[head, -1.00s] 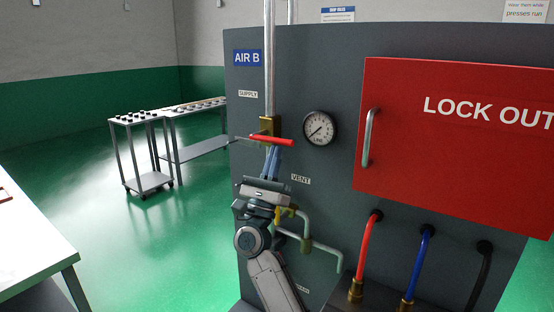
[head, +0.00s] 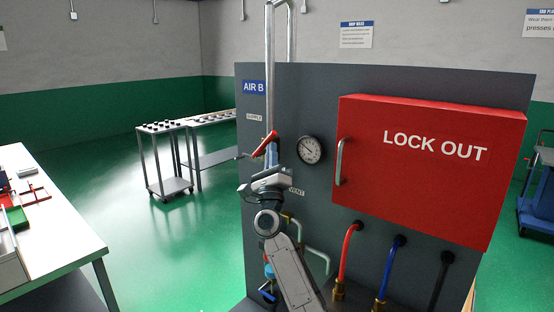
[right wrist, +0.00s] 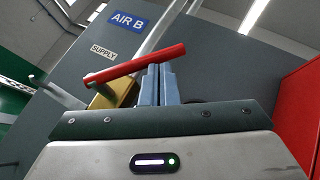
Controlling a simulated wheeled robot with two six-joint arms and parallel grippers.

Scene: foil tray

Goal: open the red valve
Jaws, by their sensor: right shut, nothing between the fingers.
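The red valve is a lever handle (head: 265,146) on a brass body at the vertical pipe under the AIR B sign. The handle slants, with its right end higher. In the right wrist view the red handle (right wrist: 135,65) crosses just above my fingertips. My right gripper (head: 271,168) is shut and empty, right below the handle. Its two blue fingers (right wrist: 159,85) lie together in the wrist view, with their tips at the handle's underside. I cannot tell whether they touch it. My left gripper is not in view.
A round gauge (head: 309,150) is right of the handle. A red LOCK OUT box (head: 430,190) juts out on the right, with red (head: 348,252) and blue (head: 391,268) hoses below. A white table (head: 60,255) stands at left, a cart (head: 165,190) behind. Green floor between is clear.

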